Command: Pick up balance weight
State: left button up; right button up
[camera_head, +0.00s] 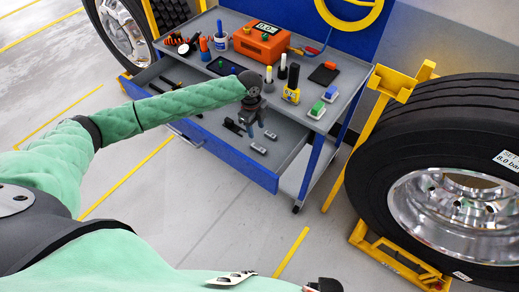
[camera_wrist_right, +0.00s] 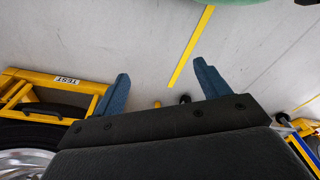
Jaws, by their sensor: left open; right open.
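My left gripper (camera_head: 259,132) hangs pointing down over the open drawer (camera_head: 210,140) of the tool cart. Its fingers are apart and nothing shows between them. Two small grey pieces, which look like balance weights, lie in the drawer close to the fingers: one (camera_head: 258,149) just below them, the other (camera_head: 270,134) just to their right. A dark item (camera_head: 233,126) lies to the left of the fingers. In the right wrist view, my right gripper (camera_wrist_right: 160,88) is open and empty above the bare floor.
A large tyre with a chrome rim (camera_head: 455,205) stands in a yellow frame (camera_head: 392,85) at the right. Floor between cart and frame is clear.

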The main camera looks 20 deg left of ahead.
aim_at(258, 147)
pick_arm(q)
notch_tip(258, 147, down, 3)
jog(key=shift+f+b, duration=0.1)
jog(key=shift+b, duration=1.05)
pick_arm(e)
notch_tip(258, 147, up, 8)
jog(key=w+a, duration=0.1)
jog(key=w, duration=0.1)
pick_arm(q)
jog(key=shift+d+f+p, duration=0.2)
jog(key=shift+f+p, duration=0.25)
jog(key=shift+f, duration=0.8)
jog(key=f, duration=0.1)
jog(key=f+p, duration=0.1)
jog(key=f, duration=0.1)
jog(key=f+p, duration=0.1)
jog(key=shift+s+d+f, duration=0.15)
jog(key=shift+d, duration=0.1)
jog(key=shift+f, duration=0.45)
grip_shut()
pick_arm(e)
notch_tip(258, 147, down, 10)
jog(key=s+d, duration=0.1)
jog(key=s, duration=0.1)
jog(key=shift+s+d+r, duration=0.15)
jog(key=shift+d+r, duration=0.05)
jog(key=shift+d, duration=0.15)
